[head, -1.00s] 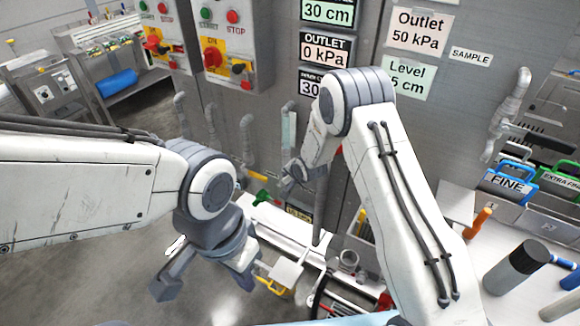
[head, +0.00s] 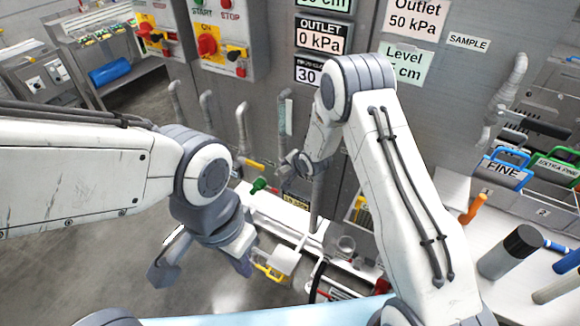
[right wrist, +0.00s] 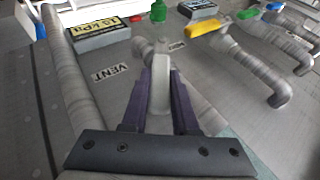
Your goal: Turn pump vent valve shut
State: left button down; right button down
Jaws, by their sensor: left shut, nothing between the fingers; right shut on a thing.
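The vent valve has a pale grey handle (right wrist: 160,92) on a pipe stub beside the VENT label (right wrist: 110,75) in the right wrist view. My right gripper (right wrist: 160,80) has its two dark fingers closed on both sides of that handle. In the head view my right gripper (head: 290,164) is at the pipework on the grey panel; its own fingers and arm largely hide the vent handle there. My left gripper (head: 238,258) hangs in front of the panel at lower left, shut and empty, away from the valve.
A yellow valve handle (right wrist: 208,27) and a green one (right wrist: 248,13) sit near the vent in the right wrist view. A vertical pipe (right wrist: 75,75) runs left of it. In the head view the OUTLET display (head: 322,37) reads 0 kPa. A worktop with bins stands right.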

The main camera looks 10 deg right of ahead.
jog(key=c, duration=0.7)
grip_release()
jog(key=shift+s+d+r, duration=0.1)
jog(key=shift+s+d, duration=0.05)
jog(key=shift+d, duration=0.05)
jog(key=shift+c, duration=0.2)
jog(key=shift+o, duration=0.3)
jog(key=shift+a, duration=0.15)
jog(key=b+v, duration=0.1)
jog(key=v, duration=0.9)
jog(key=shift+r, duration=0.2)
